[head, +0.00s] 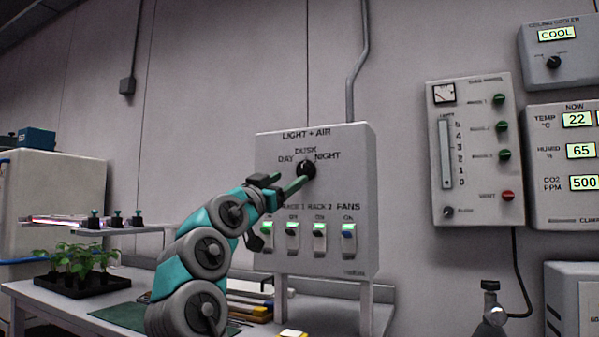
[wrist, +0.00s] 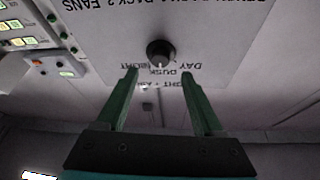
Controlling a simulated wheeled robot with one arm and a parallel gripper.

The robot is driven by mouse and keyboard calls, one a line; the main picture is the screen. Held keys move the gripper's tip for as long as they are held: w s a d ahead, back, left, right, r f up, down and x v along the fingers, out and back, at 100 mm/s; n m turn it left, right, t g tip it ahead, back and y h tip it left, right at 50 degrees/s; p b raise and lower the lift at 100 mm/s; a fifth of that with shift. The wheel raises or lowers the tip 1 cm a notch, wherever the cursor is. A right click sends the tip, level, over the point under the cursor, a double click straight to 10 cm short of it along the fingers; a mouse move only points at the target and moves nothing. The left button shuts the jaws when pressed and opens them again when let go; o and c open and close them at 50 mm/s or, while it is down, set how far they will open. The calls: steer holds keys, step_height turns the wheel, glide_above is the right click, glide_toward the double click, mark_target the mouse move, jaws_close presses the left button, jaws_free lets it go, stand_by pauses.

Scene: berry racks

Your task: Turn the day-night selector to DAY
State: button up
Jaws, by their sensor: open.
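The day-night selector (head: 307,168) is a round black knob on the grey LIGHT + AIR panel (head: 345,225), below the labels DAY, DUSK and NIGHT. In the wrist view the knob (wrist: 160,52) appears upside down with its labels, and its pale mark seems to face DUSK. My gripper (head: 298,184) has green fingers and is open. In the head view its fingers reach up to the knob's lower left and partly overlap it. In the wrist view the fingertips of my gripper (wrist: 159,73) stand on either side of the knob's line, apart from it.
A row of fan and rack switches (head: 320,232) sits below the knob, partly behind my arm. A gauge panel (head: 475,150) hangs to the right. A black tray of seedlings (head: 82,268) stands on the bench at left.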

mark_target(302, 171)
steer(key=p+x, duration=0.1)
steer(key=x, duration=0.4)
steer(key=shift+w+d+r+p, duration=0.15)
steer(key=shift+w+r+p, duration=0.05)
steer(key=shift+w+p, duration=0.15)
jaws_close()
stand_by(0.3)
